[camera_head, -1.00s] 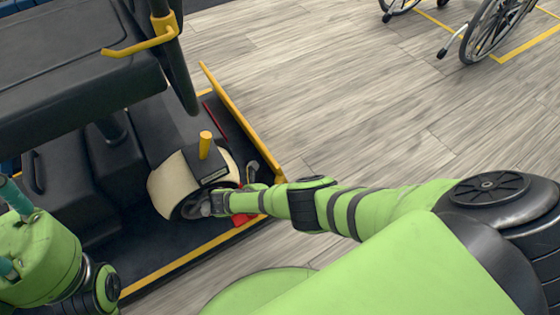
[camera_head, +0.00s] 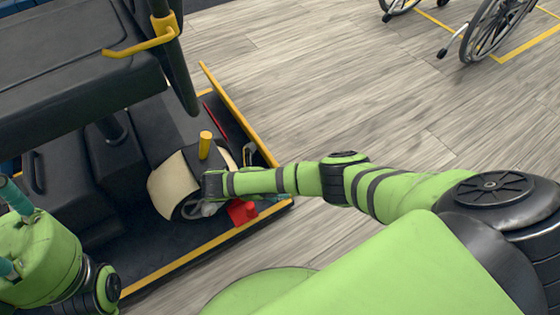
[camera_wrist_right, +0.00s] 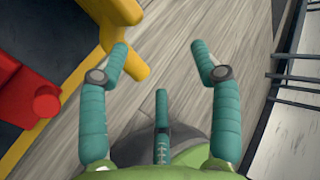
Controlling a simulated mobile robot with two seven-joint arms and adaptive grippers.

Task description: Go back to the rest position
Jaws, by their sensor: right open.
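My right arm reaches left across the floor to the scooter's low black deck in the head view. Its wrist end is beside a cream rounded cover (camera_head: 172,185) with a yellow post (camera_head: 205,145). The right gripper's fingers are hard to make out there. My left gripper's teal finger parts show at the head view's left edge, joined to a green palm (camera_head: 40,258). Their tips are cut off.
A red part (camera_head: 242,212) lies on the deck close to my right forearm, inside the yellow edge (camera_head: 200,257). A yellow bar (camera_wrist_right: 125,55) is near one right finger. A dark railing (camera_wrist_right: 285,85) is at right. A wheelchair (camera_head: 490,30) stands far off; mid-floor is clear.

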